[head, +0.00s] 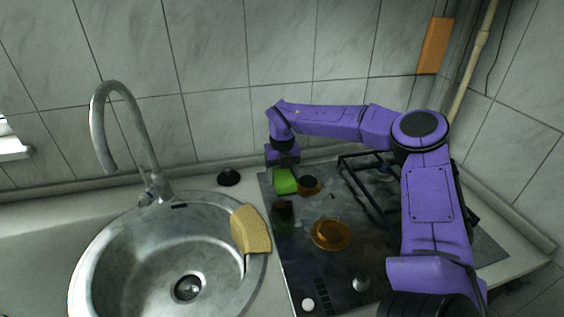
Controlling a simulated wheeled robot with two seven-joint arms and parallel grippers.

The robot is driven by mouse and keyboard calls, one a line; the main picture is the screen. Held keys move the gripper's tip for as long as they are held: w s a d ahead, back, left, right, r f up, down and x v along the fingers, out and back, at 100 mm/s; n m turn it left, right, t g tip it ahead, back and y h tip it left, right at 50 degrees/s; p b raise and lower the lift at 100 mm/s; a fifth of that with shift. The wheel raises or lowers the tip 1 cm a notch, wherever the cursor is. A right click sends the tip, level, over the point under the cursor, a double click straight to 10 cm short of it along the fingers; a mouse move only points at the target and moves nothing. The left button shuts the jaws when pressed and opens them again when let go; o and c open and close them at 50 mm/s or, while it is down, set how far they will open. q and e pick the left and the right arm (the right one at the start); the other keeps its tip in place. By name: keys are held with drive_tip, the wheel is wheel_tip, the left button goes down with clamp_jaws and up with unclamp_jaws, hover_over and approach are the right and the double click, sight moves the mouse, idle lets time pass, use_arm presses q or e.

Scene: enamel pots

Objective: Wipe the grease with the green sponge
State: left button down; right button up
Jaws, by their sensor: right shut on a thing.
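The green sponge (285,181) is at the far left part of the dark stove top (345,265). My right gripper (284,163) is shut on the sponge from above; its fingers hardly show. I cannot tell whether the sponge touches the surface. A dark patch (285,210), perhaps grease, lies just in front of the sponge on the stove. An orange-brown ring-shaped burner (331,235) is nearer the front. My left gripper is not in view.
A round metal sink (110,253) with a tall faucet (122,125) is at left. A yellow sponge or cloth (251,230) hangs on its right rim. A black pan grate (365,180) stands on the stove beside my right arm. A small black cone (229,177) sits behind the sink.

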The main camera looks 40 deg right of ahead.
drive_tip(key=shift+w+r+p, duration=0.1)
drive_tip(key=shift+r+p, duration=0.4)
drive_tip(key=shift+r, duration=0.45)
drive_tip(key=shift+r+p, duration=0.35)
drive_tip(key=shift+r, duration=0.2)
